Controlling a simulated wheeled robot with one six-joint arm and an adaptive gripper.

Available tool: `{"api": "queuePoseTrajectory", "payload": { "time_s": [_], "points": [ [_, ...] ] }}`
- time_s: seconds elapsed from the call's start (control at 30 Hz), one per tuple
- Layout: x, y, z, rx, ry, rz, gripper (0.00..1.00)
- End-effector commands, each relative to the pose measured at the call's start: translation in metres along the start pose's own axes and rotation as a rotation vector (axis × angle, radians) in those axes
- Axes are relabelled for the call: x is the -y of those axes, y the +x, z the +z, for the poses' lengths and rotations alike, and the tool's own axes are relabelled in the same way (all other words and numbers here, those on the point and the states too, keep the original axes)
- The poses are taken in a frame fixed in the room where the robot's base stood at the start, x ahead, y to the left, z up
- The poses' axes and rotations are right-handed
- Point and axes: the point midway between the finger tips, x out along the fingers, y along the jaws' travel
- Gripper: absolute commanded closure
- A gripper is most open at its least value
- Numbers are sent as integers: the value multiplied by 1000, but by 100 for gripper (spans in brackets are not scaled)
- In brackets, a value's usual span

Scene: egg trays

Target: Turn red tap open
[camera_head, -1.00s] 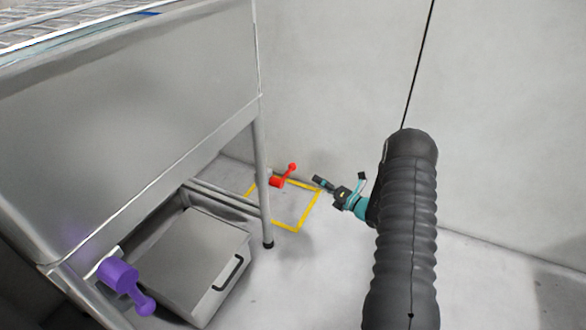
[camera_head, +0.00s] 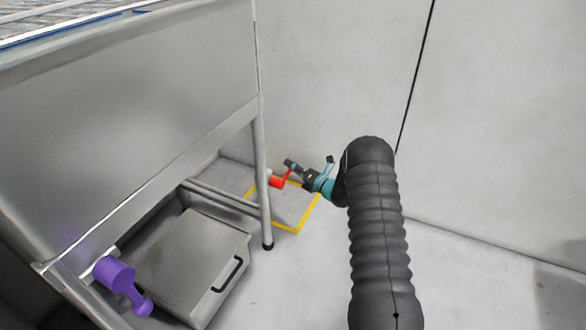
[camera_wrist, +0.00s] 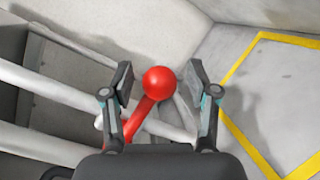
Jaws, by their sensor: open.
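The red tap (camera_head: 276,182) sits by the metal frame's far leg in the head view, its handle partly hidden by my gripper (camera_head: 308,164). In the wrist view the tap's round red knob (camera_wrist: 159,83) lies between the two fingers of my gripper (camera_wrist: 160,87), with its red lever running down and left towards the left finger. The fingers are spread, with gaps on both sides of the knob. I cannot tell from this how far the knob is in depth from the fingertips.
A large metal tank (camera_head: 150,110) on legs stands at the left. A purple tap (camera_head: 117,274) is at its near end, beside a metal box (camera_head: 170,260) with a black handle. A yellow floor outline (camera_head: 297,229) lies below the red tap. Open floor is at the right.

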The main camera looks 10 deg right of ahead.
Motion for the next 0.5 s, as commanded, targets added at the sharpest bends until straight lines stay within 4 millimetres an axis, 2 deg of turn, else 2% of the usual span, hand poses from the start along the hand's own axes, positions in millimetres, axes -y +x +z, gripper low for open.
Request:
{"api": "queuePoseTrajectory", "payload": {
  "time_s": [0.23,0.27,0.47,0.5],
  "points": [
    [0,1,0,0,0,0,41],
    [0,1,0,0,0,0,46],
    [0,1,0,0,0,0,96],
    [0,1,0,0,0,0,100]
  ]
}}
